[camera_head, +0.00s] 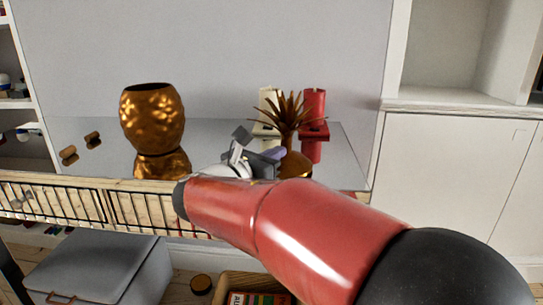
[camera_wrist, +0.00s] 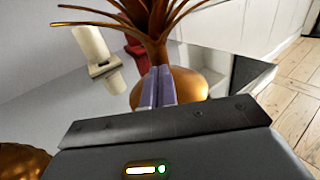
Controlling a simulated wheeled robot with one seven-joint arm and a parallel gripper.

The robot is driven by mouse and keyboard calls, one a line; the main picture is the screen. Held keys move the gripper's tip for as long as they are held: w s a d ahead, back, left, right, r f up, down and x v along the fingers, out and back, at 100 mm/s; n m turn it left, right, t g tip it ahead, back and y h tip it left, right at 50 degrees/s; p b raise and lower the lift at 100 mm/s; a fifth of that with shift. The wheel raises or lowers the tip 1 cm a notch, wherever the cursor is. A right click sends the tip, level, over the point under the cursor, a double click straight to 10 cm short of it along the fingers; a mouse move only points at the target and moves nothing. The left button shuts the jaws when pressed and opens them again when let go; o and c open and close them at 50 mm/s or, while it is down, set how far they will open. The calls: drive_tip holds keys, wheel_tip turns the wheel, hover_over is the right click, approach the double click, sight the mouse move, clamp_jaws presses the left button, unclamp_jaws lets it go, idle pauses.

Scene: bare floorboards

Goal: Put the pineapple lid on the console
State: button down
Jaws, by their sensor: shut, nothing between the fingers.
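The pineapple lid (camera_head: 291,125) is gold-brown with spiky leaves on a rounded base. It stands upright at the right part of the console (camera_head: 222,135), which has a shiny reflective top. In the wrist view the lid (camera_wrist: 187,88) is just beyond my fingers, which cover part of its base. My gripper (camera_head: 275,154) is low over the console, just left of the lid. Its fingers (camera_wrist: 158,84) are together and empty; I cannot tell whether they touch the lid. The gold pineapple body (camera_head: 152,120) stands open-topped at the console's left.
A cream holder (camera_head: 268,108) and a red holder (camera_head: 314,112) stand close behind the lid. Small brown pieces (camera_head: 68,154) lie at the console's left end. A grey box (camera_head: 95,270) is below. The console's middle top is clear.

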drive_tip(key=p+x, duration=0.1)
drive_tip(key=x, duration=0.6)
drive_tip(key=shift+w+d+p, duration=0.1)
drive_tip(key=shift+w+p, duration=0.05)
drive_tip(key=shift+p, duration=0.25)
